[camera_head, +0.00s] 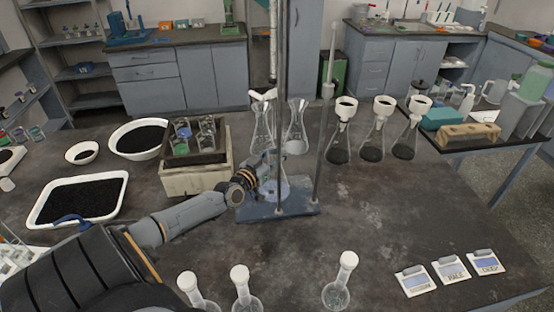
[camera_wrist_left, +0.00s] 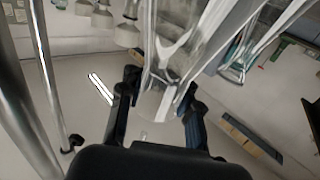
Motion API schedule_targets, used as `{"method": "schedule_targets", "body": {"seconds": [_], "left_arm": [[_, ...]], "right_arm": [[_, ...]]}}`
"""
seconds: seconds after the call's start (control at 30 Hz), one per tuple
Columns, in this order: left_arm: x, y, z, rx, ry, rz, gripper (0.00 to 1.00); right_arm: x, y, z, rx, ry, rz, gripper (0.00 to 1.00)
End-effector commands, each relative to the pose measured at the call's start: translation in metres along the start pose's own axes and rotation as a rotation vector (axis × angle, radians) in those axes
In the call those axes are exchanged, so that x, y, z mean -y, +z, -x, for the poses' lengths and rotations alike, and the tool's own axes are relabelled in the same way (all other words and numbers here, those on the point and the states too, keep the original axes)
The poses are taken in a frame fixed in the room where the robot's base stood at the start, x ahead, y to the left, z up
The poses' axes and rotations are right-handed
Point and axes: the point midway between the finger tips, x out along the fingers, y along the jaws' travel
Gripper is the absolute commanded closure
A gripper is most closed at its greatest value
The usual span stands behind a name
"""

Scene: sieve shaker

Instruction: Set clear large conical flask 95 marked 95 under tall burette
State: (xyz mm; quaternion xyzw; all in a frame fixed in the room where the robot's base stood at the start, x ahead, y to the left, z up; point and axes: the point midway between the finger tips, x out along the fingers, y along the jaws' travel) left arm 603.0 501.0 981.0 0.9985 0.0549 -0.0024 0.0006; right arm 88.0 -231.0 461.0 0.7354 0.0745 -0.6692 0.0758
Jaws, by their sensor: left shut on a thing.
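My left gripper (camera_head: 268,172) reaches in from the left to the stand's blue base plate (camera_head: 250,213). In the left wrist view its two fingers (camera_wrist_left: 158,112) are shut around a clear glass conical flask (camera_wrist_left: 165,65). In the head view the flask's pale bottom (camera_head: 276,191) shows low over the base plate, partly hidden by the gripper and rod; I cannot tell whether it touches. No marking is readable. The tall burette (camera_head: 273,40) hangs beside the upright rod (camera_head: 282,90), above the gripper area. My right gripper is not in view.
Two clear conical flasks (camera_head: 296,132) stand behind the stand. Several dark-filled flasks with funnels (camera_head: 376,130) stand further right.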

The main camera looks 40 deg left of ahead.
Motion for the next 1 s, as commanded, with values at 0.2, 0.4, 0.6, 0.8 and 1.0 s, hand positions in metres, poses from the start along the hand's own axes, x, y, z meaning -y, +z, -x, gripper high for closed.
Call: {"method": "schedule_targets", "body": {"seconds": [0.2, 0.4, 0.6, 0.8, 1.0], "left_arm": [[0.001, -0.001, 0.000, -0.003, -0.001, -0.001, 1.00], [0.000, 0.002, 0.000, -0.001, 0.000, -0.001, 0.65], [0.000, 0.002, 0.000, -0.001, 0.000, -0.001, 0.44], [0.000, 0.001, 0.000, -0.001, 0.000, -0.001, 0.44], [0.000, 0.001, 0.012, 0.002, 0.000, 0.001, 0.44]], "right_arm": [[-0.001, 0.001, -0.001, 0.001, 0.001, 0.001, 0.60], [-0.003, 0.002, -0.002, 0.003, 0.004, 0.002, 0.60], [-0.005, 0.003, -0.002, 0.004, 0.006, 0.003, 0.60], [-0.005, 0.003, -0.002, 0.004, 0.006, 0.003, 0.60], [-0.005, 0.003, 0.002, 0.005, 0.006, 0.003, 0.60]]}}
